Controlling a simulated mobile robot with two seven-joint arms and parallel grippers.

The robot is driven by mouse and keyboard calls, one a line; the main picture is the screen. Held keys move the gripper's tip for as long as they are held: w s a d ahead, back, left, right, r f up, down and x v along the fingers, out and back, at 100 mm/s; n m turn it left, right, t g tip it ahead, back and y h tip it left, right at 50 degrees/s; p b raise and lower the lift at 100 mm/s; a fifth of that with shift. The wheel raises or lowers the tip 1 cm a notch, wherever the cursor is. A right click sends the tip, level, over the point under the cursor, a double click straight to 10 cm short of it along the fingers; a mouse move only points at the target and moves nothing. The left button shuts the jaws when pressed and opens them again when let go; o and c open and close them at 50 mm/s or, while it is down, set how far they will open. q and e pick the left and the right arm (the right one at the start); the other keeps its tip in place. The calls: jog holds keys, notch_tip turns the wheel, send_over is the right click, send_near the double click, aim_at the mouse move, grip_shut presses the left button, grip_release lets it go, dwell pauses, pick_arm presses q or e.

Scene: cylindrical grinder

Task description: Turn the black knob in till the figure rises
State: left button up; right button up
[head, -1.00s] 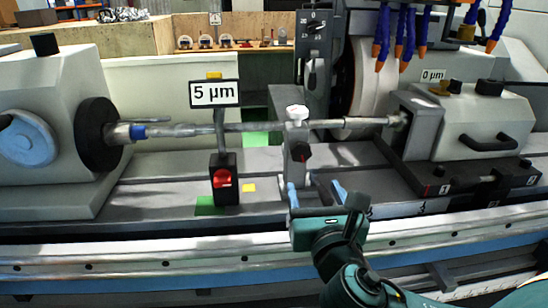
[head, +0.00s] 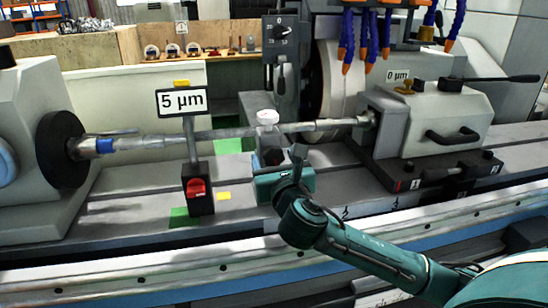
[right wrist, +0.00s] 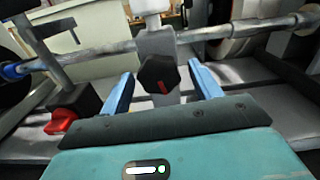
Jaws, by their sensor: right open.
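The black knob (right wrist: 159,74) with a red mark sits on the front of a grey workpiece rest (right wrist: 156,43), which has a white top. In the right wrist view my right gripper (right wrist: 160,80) is open, its two blue fingers on either side of the knob with gaps left. In the head view my right gripper (head: 270,168) is in front of the rest and hides most of the knob. A sign reading 5 µm (head: 182,101) stands on a post left of the rest. My left gripper is not in view.
A long shaft (head: 225,132) runs across, through the rest. A black block with a red knob (head: 197,190) stands left of my gripper. The grinding wheel (head: 335,85) and blue hoses are behind to the right. The front rail (head: 160,262) runs below.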

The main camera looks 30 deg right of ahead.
jog(key=shift+w+d, duration=0.1)
jog(key=shift+w, duration=0.25)
jog(key=shift+c, duration=0.3)
jog(key=c, duration=0.9)
